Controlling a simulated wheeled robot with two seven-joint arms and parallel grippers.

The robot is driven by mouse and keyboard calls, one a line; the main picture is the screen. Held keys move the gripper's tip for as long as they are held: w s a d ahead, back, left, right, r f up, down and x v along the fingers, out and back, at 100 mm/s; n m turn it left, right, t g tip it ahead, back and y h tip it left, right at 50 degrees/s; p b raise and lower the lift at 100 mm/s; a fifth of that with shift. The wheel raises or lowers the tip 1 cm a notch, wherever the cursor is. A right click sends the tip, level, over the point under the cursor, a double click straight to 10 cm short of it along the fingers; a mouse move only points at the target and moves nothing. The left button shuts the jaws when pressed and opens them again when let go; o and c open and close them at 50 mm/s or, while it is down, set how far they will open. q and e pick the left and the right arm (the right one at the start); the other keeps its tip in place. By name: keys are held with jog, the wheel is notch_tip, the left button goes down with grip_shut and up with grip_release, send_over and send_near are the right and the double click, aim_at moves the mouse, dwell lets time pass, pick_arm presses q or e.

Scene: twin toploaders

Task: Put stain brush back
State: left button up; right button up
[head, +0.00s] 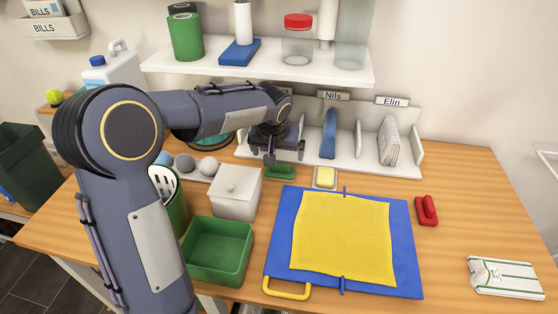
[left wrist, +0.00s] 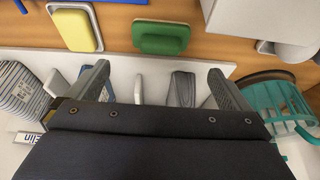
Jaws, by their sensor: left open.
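Two brush-like blocks with raised grips lie on the table, and I cannot tell which is the stain brush. The green brush (head: 279,173) lies just in front of the name-labelled rack (head: 403,163); it also shows in the left wrist view (left wrist: 161,38). The red brush (head: 427,211) lies right of the blue board. My left gripper (head: 284,157) is over the rack's front edge, close to the green brush. In the left wrist view its fingers (left wrist: 158,74) are spread, with nothing between the tips; the green brush lies beyond them. My right gripper is out of view.
A yellow cloth (head: 343,235) covers much of a blue board (head: 405,265). A yellow sponge in a dish (head: 325,178), white lidded box (head: 236,190) and green bin (head: 218,252) stand nearby. A shelf (head: 260,65) overhangs the rack. The table's right side is mostly clear.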

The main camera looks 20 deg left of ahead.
pick_arm(q)
jog(key=s+r+h, duration=0.1)
jog(key=s+r, duration=0.2)
jog(key=s, duration=0.5)
jog(key=s+r+h, duration=0.1)
jog(key=s+r, duration=0.1)
jog(key=s, duration=0.5)
jog(key=s+d+f+h, duration=0.1)
jog(key=s+d+f, duration=0.1)
jog(key=s, duration=0.6)
jog(key=s+d+f+m+t+h, duration=0.1)
jog(key=s+d+f+h, duration=0.1)
jog(key=s+d, duration=0.2)
jog(key=s, duration=0.3)
jog(key=shift+s+d, duration=0.2)
jog(key=shift+s, duration=0.2)
jog(key=shift+f, duration=0.1)
